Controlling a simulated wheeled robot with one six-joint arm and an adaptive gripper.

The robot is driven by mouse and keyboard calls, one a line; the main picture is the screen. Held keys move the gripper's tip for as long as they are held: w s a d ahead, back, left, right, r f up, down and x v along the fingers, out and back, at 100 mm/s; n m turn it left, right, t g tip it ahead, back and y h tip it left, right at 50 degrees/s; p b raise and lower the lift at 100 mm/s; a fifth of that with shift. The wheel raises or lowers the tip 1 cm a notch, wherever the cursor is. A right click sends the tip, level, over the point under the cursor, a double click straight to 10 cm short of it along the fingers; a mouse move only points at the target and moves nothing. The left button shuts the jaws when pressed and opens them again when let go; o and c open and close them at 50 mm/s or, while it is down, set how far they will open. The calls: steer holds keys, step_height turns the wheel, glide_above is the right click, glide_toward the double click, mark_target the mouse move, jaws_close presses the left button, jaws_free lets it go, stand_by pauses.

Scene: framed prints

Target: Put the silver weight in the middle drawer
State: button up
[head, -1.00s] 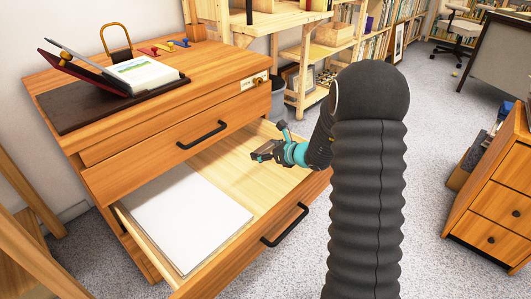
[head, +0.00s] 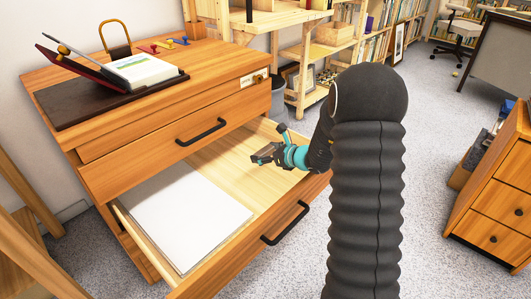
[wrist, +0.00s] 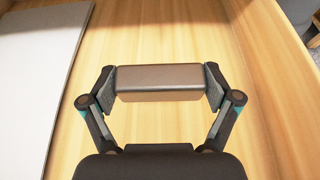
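The silver weight (wrist: 158,84) is a smooth block with a brownish sheen, lying crosswise between my fingertips in the wrist view. My gripper (head: 262,155) is shut on it, one finger pad against each end. In the head view my gripper hangs over the right part of an open drawer (head: 236,168), the one below a closed drawer with a black handle. The wrist view shows the bare wooden drawer floor (wrist: 200,35) under the weight. I cannot tell exactly how far the weight is above that floor.
White paper (head: 187,218) fills the left part of the open drawer. The closed drawer (head: 175,150) overhangs its back. A book on a stand (head: 145,73) and small coloured items (head: 170,46) are on the cabinet top. Shelves stand behind; another drawer unit (head: 495,205) is at the right.

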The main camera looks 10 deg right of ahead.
steer(key=shift+o, duration=1)
steer(key=shift+r, duration=0.1)
steer(key=shift+r+p, duration=0.6)
steer(key=shift+p, duration=0.15)
steer(key=v, duration=1.2)
steer(key=s+a+r+n+g, duration=0.3)
steer(key=s+a+r+n, duration=0.1)
steer(key=s+a+n, duration=0.25)
steer(key=s+a+r+n+g, duration=0.3)
steer(key=s+a+r+n, duration=0.15)
steer(key=s+n, duration=0.35)
steer(key=s+d+r+n+h, duration=0.2)
steer(key=s+n+h, duration=0.2)
steer(key=s+n, duration=0.3)
steer(key=s+d+r+n+h, duration=0.2)
steer(key=s+d+n+h, duration=0.1)
steer(key=s+n, duration=0.4)
steer(key=s, duration=0.3)
steer(key=shift+t+h, duration=0.4)
